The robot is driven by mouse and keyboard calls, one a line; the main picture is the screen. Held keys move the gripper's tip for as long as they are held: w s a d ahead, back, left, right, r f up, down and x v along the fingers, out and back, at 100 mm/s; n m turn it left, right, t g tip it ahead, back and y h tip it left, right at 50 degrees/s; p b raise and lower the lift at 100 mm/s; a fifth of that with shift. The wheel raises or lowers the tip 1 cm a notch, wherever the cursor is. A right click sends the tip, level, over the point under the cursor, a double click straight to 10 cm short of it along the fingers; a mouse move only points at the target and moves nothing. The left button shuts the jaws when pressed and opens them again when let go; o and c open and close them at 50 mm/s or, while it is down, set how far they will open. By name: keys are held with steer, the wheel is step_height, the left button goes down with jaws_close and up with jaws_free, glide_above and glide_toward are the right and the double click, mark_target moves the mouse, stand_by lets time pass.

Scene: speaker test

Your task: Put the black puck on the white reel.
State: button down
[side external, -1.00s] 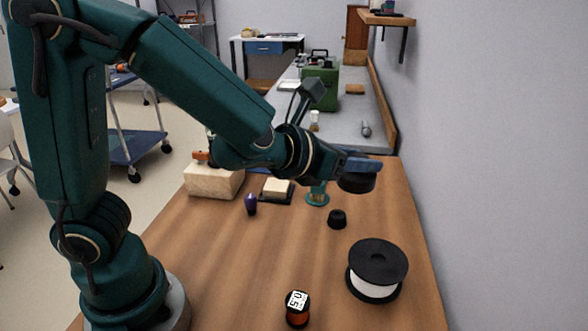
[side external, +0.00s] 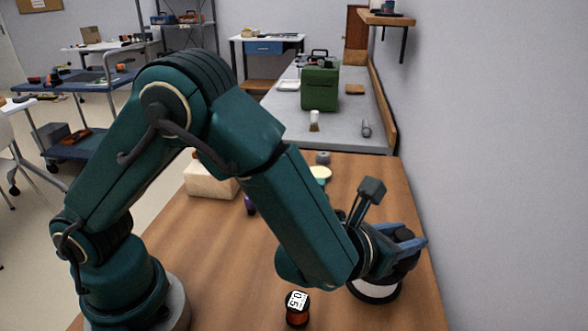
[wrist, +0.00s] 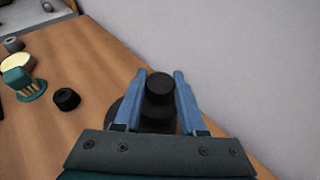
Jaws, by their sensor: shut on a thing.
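My gripper (side external: 412,243) is low at the right side of the table, shut on the black puck. In the wrist view the puck (wrist: 159,88) sits between the two blue fingers and shows a narrower round top above a wider body. The white reel (side external: 375,293), with black flanges and a white core, is directly below my gripper in the side view. My wrist and gripper hide most of its top. In the wrist view, part of its dark flange (wrist: 117,106) shows left of the fingers. I cannot tell whether puck and reel touch.
An amber jar with a white label (side external: 297,308) stands near the front edge. A small black knob-like piece (wrist: 66,98) and a teal stand (wrist: 22,84) are to the left. A beige block (side external: 210,180) is farther back. The wall (side external: 500,150) is close on the right.

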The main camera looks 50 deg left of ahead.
steer(key=shift+f, duration=0.4)
steer(key=shift+c, duration=2.4)
jaws_free()
steer(key=shift+f, duration=0.1)
